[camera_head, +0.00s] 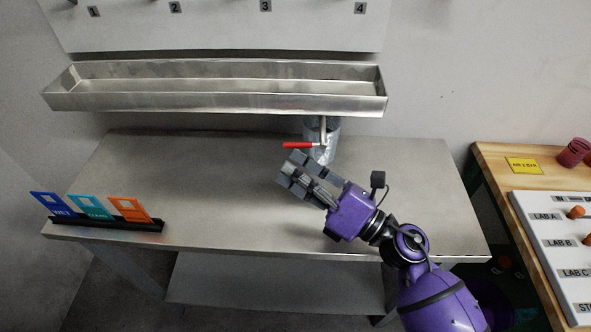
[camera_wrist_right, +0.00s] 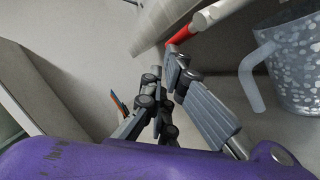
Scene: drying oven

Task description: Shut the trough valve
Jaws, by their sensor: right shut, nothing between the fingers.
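The metal trough (camera_head: 220,98) runs along the wall above the steel table. Its valve has a red handle (camera_head: 298,145) that points left from the pipe under the trough's right part. In the right wrist view the red handle (camera_wrist_right: 181,36) shows at the top, just past the fingertips. My right gripper (camera_head: 287,173) is shut and empty, in front of and a little below the handle in the head view; I cannot tell whether it touches it. It also shows in the right wrist view (camera_wrist_right: 172,75). My left gripper is not in view.
A speckled jug (camera_head: 332,140) stands under the valve, close to my right gripper; its handle (camera_wrist_right: 250,82) faces the gripper in the wrist view. A rack (camera_head: 105,224) with coloured cards sits at the table's front left. A wooden bench (camera_head: 490,165) with a control panel is at right.

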